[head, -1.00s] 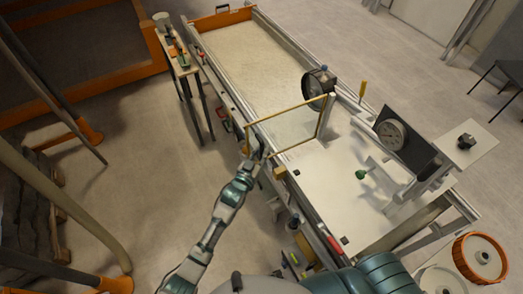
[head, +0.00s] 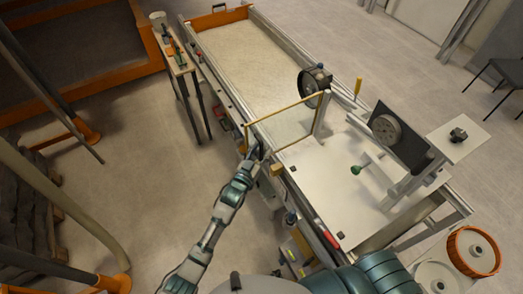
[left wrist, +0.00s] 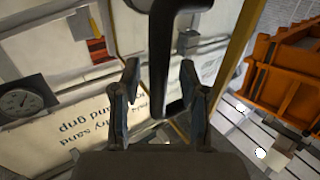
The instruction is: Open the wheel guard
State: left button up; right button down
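The wheel guard looks like a clear panel in a yellow frame (head: 286,106), standing upright across the sandbed beside a dark wheel (head: 314,79). In the left wrist view its yellow frame (left wrist: 241,38) runs along a clear pane, with a black handle (left wrist: 172,50) in front. My left gripper (head: 254,149) is at the near lower corner of the frame. In the left wrist view its fingers (left wrist: 160,85) are apart, one on each side of the handle; I cannot tell whether either touches it. My right gripper is out of view; only part of my right arm shows.
The long sandbed (head: 252,60) stretches to the back, with a white deck (head: 325,180) in front. A dial gauge (head: 387,128) on a dark plate stands at the right. A small side table (head: 175,58) is at the left.

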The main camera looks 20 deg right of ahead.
pick_arm(q)
jog(key=shift+s+a, duration=0.1)
jog(key=v, duration=1.1)
jog(key=shift+s+a, duration=0.2)
jog(key=shift+a, duration=0.1)
jog(key=shift+d, duration=0.2)
